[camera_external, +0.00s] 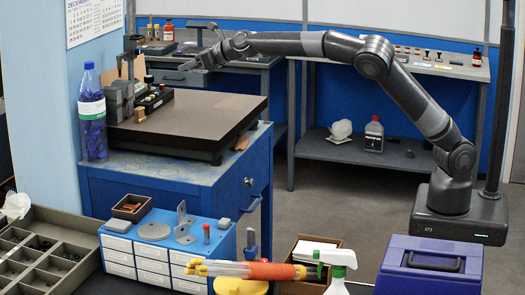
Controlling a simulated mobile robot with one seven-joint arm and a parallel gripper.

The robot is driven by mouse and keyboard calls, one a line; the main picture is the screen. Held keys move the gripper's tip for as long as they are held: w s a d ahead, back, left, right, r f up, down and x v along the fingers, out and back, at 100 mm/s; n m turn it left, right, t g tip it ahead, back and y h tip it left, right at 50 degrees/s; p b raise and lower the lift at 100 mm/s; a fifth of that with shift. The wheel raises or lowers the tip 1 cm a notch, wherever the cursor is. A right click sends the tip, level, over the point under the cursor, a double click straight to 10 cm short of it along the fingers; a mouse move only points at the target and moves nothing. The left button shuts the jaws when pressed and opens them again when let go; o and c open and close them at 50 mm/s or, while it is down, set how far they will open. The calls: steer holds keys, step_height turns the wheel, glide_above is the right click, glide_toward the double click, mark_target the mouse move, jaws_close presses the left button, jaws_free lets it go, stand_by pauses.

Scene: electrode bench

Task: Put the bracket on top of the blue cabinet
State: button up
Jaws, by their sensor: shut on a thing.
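My gripper (197,64) is at the upper left, above the back edge of the dark surface plate. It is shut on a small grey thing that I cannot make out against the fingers. A grey, upright, angled piece that looks like a bracket (183,217) stands on the blue top of a small cabinet (212,237) with white drawers at the lower front. My gripper is well above and behind that piece. A larger blue cabinet (215,192) stands behind, under the dark plate.
The dark surface plate (205,118) holds grey blocks and a black case at its left. A blue-capped bottle (92,115) stands beside it. A round grey disc (154,231) and an open box (131,208) share the small cabinet's top. A spray bottle (339,270) and purple toolbox (430,265) are at front right.

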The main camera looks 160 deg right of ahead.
steer(key=r, duration=0.2)
steer(key=n+t+y, duration=1)
steer(key=n+t, duration=0.3)
steer(key=n, duration=0.2)
glide_above(194, 236)
step_height(194, 236, down, 31)
steer(key=shift+f, duration=0.1)
steer(key=shift+f, duration=0.2)
steer(key=o, duration=1.1)
steer(key=shift+c, duration=0.2)
